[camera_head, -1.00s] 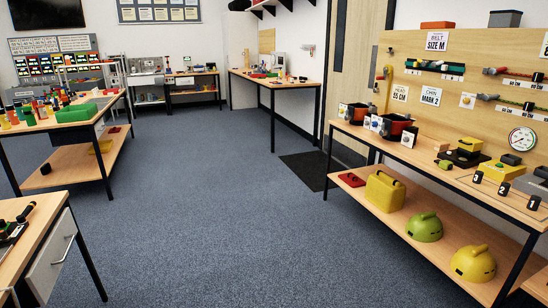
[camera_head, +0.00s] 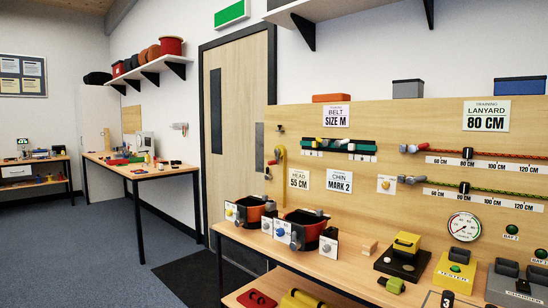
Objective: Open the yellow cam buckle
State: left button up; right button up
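I cannot make out a yellow cam buckle for certain. A yellow curved piece (camera_head: 281,163) hangs at the left end of the wooden board, with small red and dark parts beside it. A yellow block on a black base (camera_head: 404,250) stands on the bench, and a yellow box labelled tester (camera_head: 455,270) is to its right. A dark belt with green and coloured parts (camera_head: 338,145) is mounted on the board under the Size M card. Neither of my grippers is in view.
The bench (camera_head: 345,262) runs along the right below the board (camera_head: 375,115). Floor (camera_head: 165,250) is clear at the left, with a door (camera_head: 238,140) behind. Another table (camera_head: 145,172) stands farther back.

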aim_at(325, 143)
jog(key=i+j+z, duration=0.25)
jog(key=i, duration=0.15)
jog(key=i+j+z, duration=0.2)
jog(key=i, duration=0.2)
jog(key=l, duration=0.1)
